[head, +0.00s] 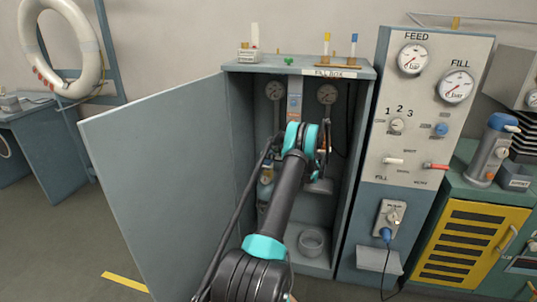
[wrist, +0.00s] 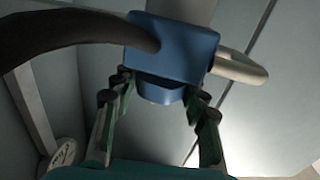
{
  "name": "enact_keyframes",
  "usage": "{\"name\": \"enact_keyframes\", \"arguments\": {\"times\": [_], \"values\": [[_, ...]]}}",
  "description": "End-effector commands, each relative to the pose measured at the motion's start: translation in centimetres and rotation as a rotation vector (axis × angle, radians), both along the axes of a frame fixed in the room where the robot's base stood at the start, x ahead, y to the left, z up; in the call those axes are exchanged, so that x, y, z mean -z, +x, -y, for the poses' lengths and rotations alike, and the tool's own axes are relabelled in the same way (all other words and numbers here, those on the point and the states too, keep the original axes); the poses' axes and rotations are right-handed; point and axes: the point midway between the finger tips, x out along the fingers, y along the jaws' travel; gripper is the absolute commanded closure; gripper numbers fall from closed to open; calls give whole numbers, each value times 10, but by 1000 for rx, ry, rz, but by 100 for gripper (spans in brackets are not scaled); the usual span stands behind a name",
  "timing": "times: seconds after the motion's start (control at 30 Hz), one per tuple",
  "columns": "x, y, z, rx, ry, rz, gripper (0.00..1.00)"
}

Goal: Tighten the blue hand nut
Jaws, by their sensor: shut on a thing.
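In the wrist view a blue block (wrist: 185,45) hangs at the top middle, with a blue round piece below it that looks like the blue hand nut (wrist: 162,91). My gripper (wrist: 156,93) has its two dark, green-edged fingers on either side of the round piece, closed on it. A thick dark hose runs to the block from the left, and a pale loop sticks out on its right. In the head view my arm reaches into the open fill box cabinet (head: 239,125); the arm hides the nut and my fingertips there.
The grey cabinet door (head: 165,180) stands wide open on the left. Gauges (head: 327,93) are on the cabinet's back wall, and a round bowl (head: 311,241) sits at its bottom. A control panel (head: 425,140) stands close on the right.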

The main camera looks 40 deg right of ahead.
Motion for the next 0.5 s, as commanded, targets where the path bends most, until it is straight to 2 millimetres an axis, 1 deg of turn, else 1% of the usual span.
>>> {"name": "enact_keyframes", "arguments": {"times": [0.17, 0.2, 0.37, 0.5], "values": [[0, 1, 0, 0, 0, 0, 85], [0, 1, 0, 0, 0, 0, 55], [0, 1, 0, 0, 0, 0, 35], [0, 1, 0, 1, 0, 0, 34]]}}
